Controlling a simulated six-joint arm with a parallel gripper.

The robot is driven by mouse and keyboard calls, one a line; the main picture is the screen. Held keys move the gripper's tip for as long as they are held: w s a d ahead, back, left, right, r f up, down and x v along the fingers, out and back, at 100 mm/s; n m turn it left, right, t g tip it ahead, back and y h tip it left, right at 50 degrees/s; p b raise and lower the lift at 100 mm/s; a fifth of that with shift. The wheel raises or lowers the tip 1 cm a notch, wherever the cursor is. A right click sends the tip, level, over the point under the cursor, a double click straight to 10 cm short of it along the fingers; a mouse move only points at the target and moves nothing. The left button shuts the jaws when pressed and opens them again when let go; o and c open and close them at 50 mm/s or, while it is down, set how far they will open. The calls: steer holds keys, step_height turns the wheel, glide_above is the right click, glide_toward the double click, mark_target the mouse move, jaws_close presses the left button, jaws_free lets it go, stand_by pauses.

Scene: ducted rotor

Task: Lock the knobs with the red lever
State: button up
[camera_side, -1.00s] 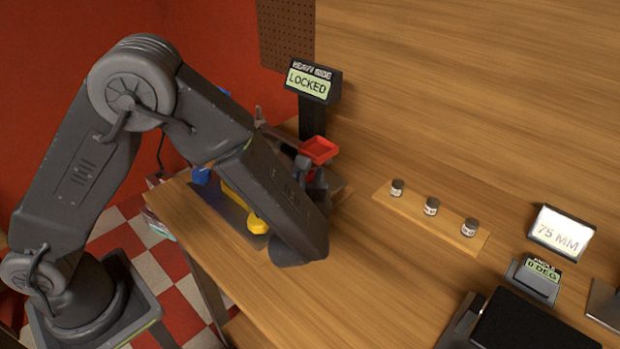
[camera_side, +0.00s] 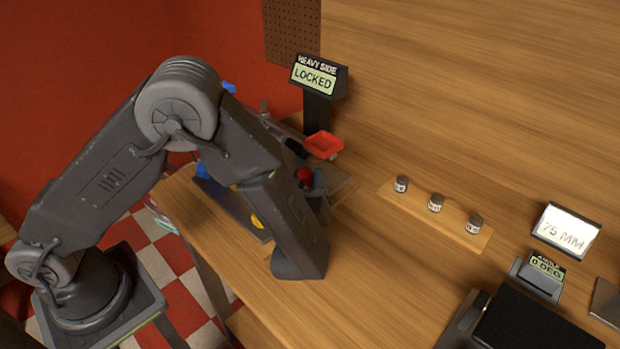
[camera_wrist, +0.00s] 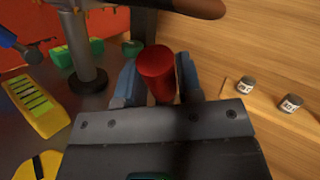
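A red cylindrical handle (camera_wrist: 158,72), which looks like the red lever's grip, stands between the two blue fingertips of my gripper (camera_wrist: 160,84) in the wrist view. The fingers flank it closely; whether they press on it cannot be told. In the side view a red top (camera_side: 304,175) shows beside my gripper (camera_side: 316,187), mostly hidden by my arm. A blue part (camera_wrist: 20,47) is at the far left. Which parts are the knobs is unclear.
A display (camera_side: 317,76) reads "HEAVY SIDE LOCKED". A red tray (camera_side: 323,144) is in front of it. A grey post (camera_wrist: 84,50) stands left of my gripper. Several small jars (camera_side: 436,203) stand on a wooden strip.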

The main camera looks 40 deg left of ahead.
steer(key=o, duration=0.4)
steer(key=v, duration=1.3)
steer(key=shift+s+d+f, duration=0.1)
steer(key=shift+s+d, duration=0.1)
steer(key=shift+s, duration=0.15)
